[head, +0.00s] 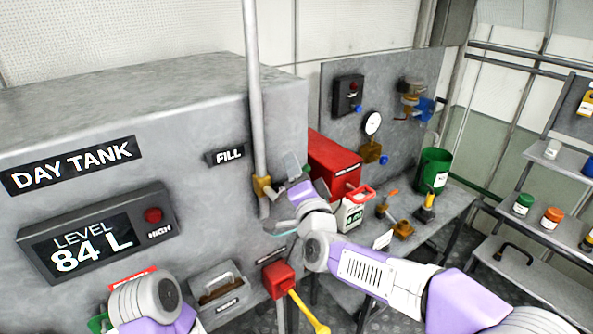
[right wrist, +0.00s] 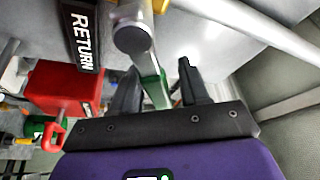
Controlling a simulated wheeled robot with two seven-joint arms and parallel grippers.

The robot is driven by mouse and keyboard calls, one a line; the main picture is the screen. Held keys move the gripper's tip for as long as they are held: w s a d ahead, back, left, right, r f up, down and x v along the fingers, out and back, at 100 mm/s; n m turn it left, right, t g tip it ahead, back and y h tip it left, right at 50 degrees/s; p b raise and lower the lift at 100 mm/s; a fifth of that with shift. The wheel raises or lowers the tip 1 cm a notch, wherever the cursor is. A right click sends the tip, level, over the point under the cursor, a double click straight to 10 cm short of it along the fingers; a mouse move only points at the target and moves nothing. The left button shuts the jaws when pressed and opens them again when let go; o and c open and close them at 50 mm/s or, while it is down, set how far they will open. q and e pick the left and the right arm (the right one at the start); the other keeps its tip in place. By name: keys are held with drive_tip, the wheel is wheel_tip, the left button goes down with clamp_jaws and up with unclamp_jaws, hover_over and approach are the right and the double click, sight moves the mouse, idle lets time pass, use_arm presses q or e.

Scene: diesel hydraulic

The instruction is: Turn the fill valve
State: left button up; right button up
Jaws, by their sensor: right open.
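The fill valve (head: 263,187) is a brass body on the vertical grey pipe, just right of the FILL label (head: 226,156) on the day tank. My right gripper (head: 283,192) is beside it, partly hidden by its own wrist. In the right wrist view, the right gripper (right wrist: 155,70) is open, with one dark finger on each side of a green lever (right wrist: 154,90). A round grey pipe end (right wrist: 131,38) and a bit of brass (right wrist: 160,5) show above the lever. I cannot tell whether the fingers touch the lever.
The grey day tank (head: 150,100) fills the left, with its level display (head: 92,243). A red box (head: 333,165), white-and-red can (head: 350,215) and green bucket (head: 434,170) stand right of it. A red valve (head: 279,279) with a yellow lever is below. A RETURN label (right wrist: 82,35) hangs close by.

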drive_tip(key=b+v, duration=0.1)
drive_tip(key=v, duration=0.6)
drive_tip(key=shift+s+b, duration=0.25)
drive_tip(key=shift+b, duration=0.15)
